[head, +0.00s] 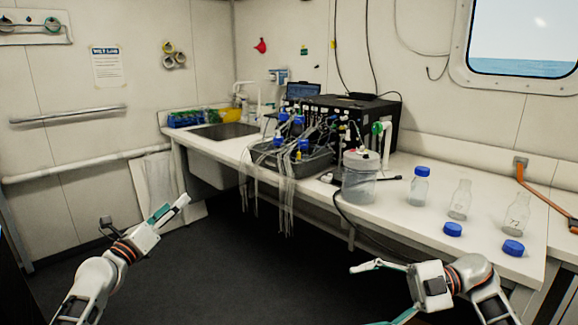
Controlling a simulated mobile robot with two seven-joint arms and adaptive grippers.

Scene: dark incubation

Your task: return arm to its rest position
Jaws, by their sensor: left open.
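My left gripper (172,208) is at the left, raised above the dark floor and in front of the bench. It is seen nearly side-on, open, with nothing visible in it. My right gripper (364,296) is at the lower right, in front of the bench's front edge. Its two fingers are spread wide with only floor between them, and the lower finger runs to the picture's bottom edge. Neither gripper touches the bench or anything on it.
The white bench (400,225) runs along the wall. It holds a blue-capped bottle (419,188), two uncapped bottles (460,202) (517,214), loose blue caps (453,229) (513,248), a clear jar (361,182) and a tubed tray (318,160). Tubes hang over its edge. The floor (240,265) between my arms is clear.

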